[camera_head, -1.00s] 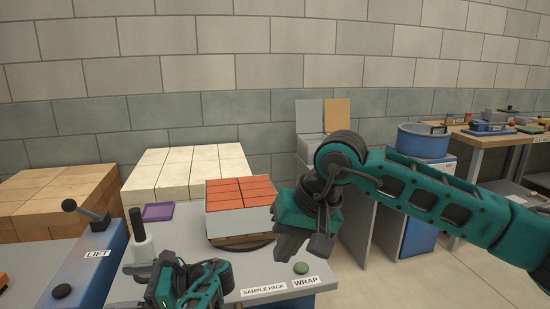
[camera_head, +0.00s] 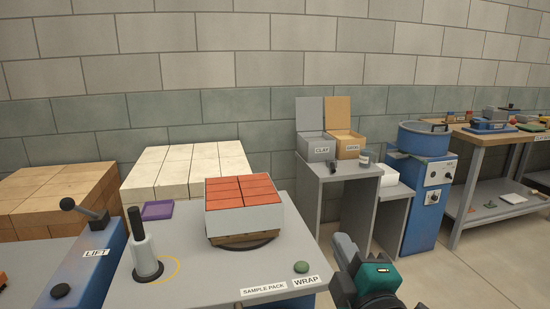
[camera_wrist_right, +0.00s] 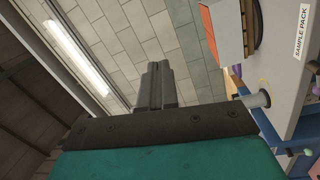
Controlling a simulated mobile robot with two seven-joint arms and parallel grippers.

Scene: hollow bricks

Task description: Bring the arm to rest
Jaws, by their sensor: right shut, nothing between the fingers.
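My right gripper (camera_head: 348,262) is low in the head view, just right of the wrap table's front right corner. It is apart from the table and holds nothing. In the right wrist view its fingers (camera_wrist_right: 157,84) are together, with wall and ceiling behind them. My left gripper does not show in the head view now. The wrapped pack of red bricks (camera_head: 243,208) sits on a wooden pallet on the round turntable of the grey table (camera_head: 195,275). It also shows at the top right of the right wrist view (camera_wrist_right: 226,32).
A wrap roll on a post (camera_head: 145,252), a purple tray (camera_head: 157,211) and a green button (camera_head: 301,267) are on the table. A blue lift console (camera_head: 88,262) is at left. A grey stand (camera_head: 343,180) and a blue drum machine (camera_head: 424,180) are at right. Floor between is clear.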

